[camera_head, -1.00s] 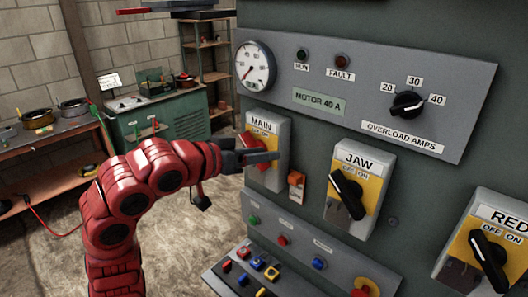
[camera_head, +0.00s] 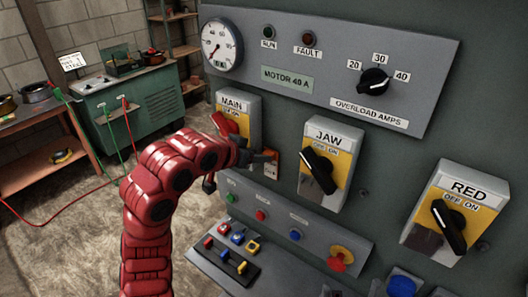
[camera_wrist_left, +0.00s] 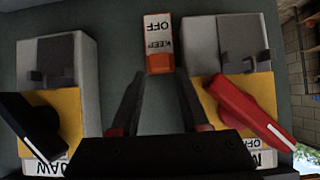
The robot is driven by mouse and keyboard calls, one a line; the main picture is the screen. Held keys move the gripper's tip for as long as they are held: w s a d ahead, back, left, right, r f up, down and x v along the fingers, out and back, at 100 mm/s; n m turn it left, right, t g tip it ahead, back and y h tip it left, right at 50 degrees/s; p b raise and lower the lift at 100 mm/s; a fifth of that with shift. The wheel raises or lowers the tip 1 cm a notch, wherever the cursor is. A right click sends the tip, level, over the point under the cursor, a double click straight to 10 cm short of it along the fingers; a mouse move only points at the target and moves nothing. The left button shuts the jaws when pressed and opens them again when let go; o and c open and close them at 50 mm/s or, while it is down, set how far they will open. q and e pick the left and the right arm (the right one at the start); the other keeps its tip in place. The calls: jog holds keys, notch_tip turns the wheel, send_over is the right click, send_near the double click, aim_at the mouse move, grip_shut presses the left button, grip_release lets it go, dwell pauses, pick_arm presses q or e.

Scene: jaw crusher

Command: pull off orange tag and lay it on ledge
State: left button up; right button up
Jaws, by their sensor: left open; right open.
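The orange tag (camera_head: 274,165) hangs on the panel just below and right of the MAIN switch, partly hidden by my left gripper. In the left wrist view the tag (camera_wrist_left: 160,48) shows white with the words KEEP and OFF and an orange end. My left gripper (camera_wrist_left: 159,73) is open, with its fingertips on either side of the tag's orange end in that view; whether they touch it I cannot tell. In the head view the gripper (camera_head: 268,158) is at the tag. A dark ledge (camera_head: 212,263) juts out below the button strip. My right gripper is not in view.
The MAIN switch (camera_head: 236,108) with its red handle (camera_wrist_left: 247,110) is close beside my left gripper. The JAW switch (camera_head: 330,150) is on its other side. A button strip (camera_head: 280,220) lies between tag and ledge.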

pick_arm(q)
jog(key=shift+p+x, duration=0.45)
jog(key=shift+x, duration=1.6)
grip_shut()
jog(key=shift+a, duration=0.1)
jog(key=shift+s+a+p, duration=0.3)
jog(key=shift+s+a, duration=0.4)
jog(key=shift+s, duration=0.3)
jog(key=shift+s+a+p, duration=0.3)
jog(key=shift+s+a, duration=0.45)
jog(key=shift+s, duration=0.3)
